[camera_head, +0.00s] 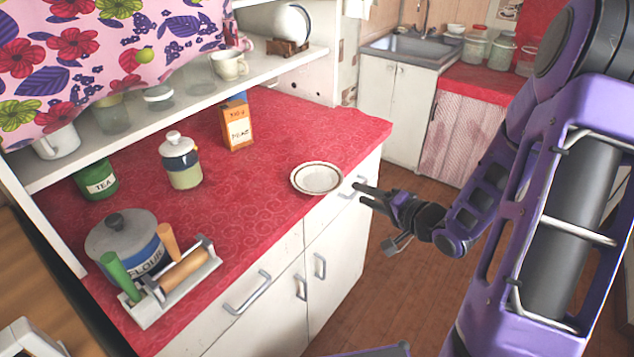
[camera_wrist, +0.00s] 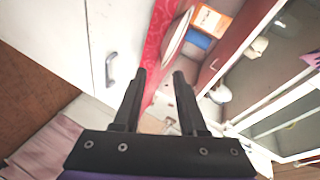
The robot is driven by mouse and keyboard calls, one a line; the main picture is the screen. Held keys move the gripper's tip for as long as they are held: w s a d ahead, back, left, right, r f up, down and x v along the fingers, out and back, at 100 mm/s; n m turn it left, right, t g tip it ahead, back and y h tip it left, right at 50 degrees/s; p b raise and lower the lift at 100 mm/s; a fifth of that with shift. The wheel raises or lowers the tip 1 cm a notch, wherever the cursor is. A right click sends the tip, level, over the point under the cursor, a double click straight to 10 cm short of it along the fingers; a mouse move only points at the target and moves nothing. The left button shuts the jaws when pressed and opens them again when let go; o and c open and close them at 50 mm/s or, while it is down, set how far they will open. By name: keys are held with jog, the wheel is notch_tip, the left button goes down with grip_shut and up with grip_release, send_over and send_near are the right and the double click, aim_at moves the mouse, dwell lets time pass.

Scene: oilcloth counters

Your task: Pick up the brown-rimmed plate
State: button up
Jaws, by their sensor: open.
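The brown-rimmed plate (camera_head: 316,178) is white and shallow with a thin brown line at its rim. It lies flat on the red oilcloth counter (camera_head: 270,210), close to the front edge, in the head view. My gripper (camera_head: 358,190) is off the counter's front edge, just right of the plate and apart from it. In the wrist view my gripper (camera_wrist: 160,76) has its two fingers spread with nothing between them. The plate's edge (camera_wrist: 176,36) shows there beyond the fingertips, seen nearly side-on.
An orange box (camera_head: 237,127), a lidded jar (camera_head: 181,160), a green tea tin (camera_head: 97,180), a flour pot (camera_head: 125,245) and a rack with rolling pins (camera_head: 172,278) stand on the counter. A shelf (camera_head: 150,128) overhangs the back. The counter around the plate is clear.

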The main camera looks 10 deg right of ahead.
aim_at(341, 183)
jog(key=x, duration=0.8)
jog(key=shift+w+a, duration=0.15)
jog(key=shift+w, duration=0.2)
jog(key=shift+r, duration=0.1)
grip_shut()
dwell(0.9)
